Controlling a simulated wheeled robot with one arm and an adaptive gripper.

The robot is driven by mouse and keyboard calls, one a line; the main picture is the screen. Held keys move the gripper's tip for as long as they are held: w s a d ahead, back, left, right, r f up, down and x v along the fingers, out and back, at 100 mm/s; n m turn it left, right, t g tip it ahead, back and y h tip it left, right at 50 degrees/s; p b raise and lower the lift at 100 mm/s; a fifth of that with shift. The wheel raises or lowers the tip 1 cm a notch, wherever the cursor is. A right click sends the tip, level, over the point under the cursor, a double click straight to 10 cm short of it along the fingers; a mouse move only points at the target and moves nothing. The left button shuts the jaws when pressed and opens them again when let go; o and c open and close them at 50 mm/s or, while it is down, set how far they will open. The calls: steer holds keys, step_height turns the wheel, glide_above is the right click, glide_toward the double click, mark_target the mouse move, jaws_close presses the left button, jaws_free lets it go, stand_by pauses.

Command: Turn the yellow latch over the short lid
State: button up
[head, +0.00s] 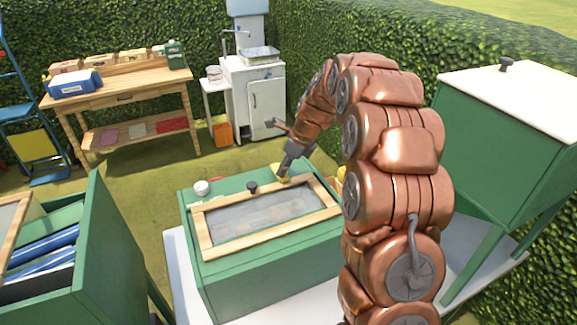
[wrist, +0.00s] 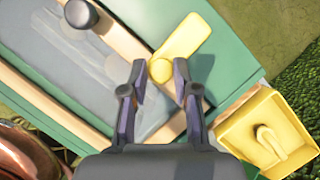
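The yellow latch (wrist: 182,40) is a flat bar with a round pivot end beside the lid's wooden frame. Its bar points away from the lid, over the green box top. In the head view the latch (head: 279,171) is partly covered by my gripper. The short lid (head: 265,213) is a clear pane in a wooden frame with a dark knob (head: 252,187); it lies flat on the green box (head: 262,275). My gripper (wrist: 160,70) is open, its fingertips on either side of the pivot end. Whether they touch it I cannot tell.
A yellow container (wrist: 265,130) sits at the box's side. A white round item (head: 201,187) is on the box's back left corner. An open green box (head: 100,245) stands left, and a tall white-topped green box (head: 500,130) right. A wooden bench (head: 122,87) is behind.

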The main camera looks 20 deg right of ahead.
steer(key=o, duration=0.4)
steer(key=v, duration=1.2)
steer(key=shift+a, duration=0.1)
steer(key=s+a+n+g+h, duration=0.1)
steer(key=s+a+n+g, duration=0.1)
steer(key=s+a+n, duration=0.65)
steer(key=s+a+n+g, duration=0.1)
steer(key=s+a+n, duration=0.4)
steer(key=s, duration=0.7)
steer(key=s+f+n+g+h, duration=0.1)
steer(key=s+f+n, duration=0.2)
steer(key=s+n, duration=0.3)
steer(key=s+f+n+g+h, duration=0.1)
steer(key=s+f+n, duration=0.2)
steer(key=s+n, duration=0.4)
steer(key=s, duration=0.7)
